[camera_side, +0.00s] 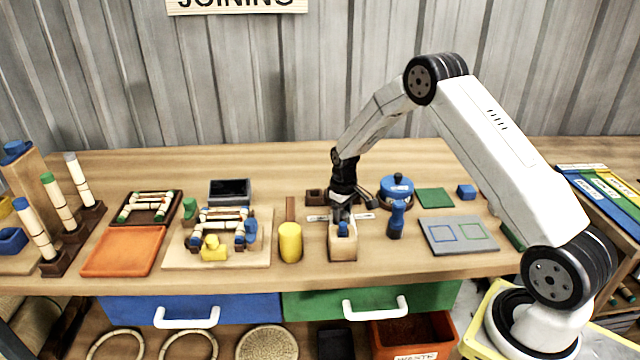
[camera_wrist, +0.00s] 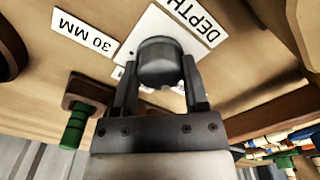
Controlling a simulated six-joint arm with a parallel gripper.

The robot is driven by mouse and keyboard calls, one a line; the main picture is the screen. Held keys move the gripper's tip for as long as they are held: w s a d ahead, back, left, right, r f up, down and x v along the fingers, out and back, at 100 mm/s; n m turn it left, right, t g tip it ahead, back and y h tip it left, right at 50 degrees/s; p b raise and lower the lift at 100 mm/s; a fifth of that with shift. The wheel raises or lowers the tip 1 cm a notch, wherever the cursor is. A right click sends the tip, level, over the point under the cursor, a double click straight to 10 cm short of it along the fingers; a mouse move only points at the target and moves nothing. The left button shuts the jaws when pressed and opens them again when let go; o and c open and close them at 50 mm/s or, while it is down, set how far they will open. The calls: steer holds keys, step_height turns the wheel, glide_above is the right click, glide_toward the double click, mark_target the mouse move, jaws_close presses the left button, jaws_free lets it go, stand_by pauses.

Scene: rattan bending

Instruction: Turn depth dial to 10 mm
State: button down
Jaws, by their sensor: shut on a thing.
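The depth dial (camera_wrist: 160,60) is a dark grey round knob on a white plate (camera_wrist: 140,28), seen in the wrist view. My gripper (camera_wrist: 157,88) is shut on it, one finger on each side. A "DEPTH" label (camera_wrist: 193,17) lies beside the plate, and a "30 MM" label (camera_wrist: 83,32) lies to its left. Other marks on the plate are partly hidden behind the fingers, and no pointer or 10 mm mark is readable. In the side view my gripper (camera_side: 342,212) points down at the bench, and it hides the dial.
A wooden block with a blue part (camera_side: 342,246) stands just in front of my gripper. A yellow cylinder (camera_side: 290,243) is to the left; a blue peg (camera_side: 396,220) and a blue round pot (camera_side: 397,190) are to the right. A grey mat (camera_side: 458,249) lies farther right.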

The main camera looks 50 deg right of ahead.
mark_target(342, 214)
stand_by(0.3)
steer(key=shift+c, duration=0.5)
jaws_free()
steer(key=shift+r, duration=0.15)
steer(key=shift+r, duration=3.8)
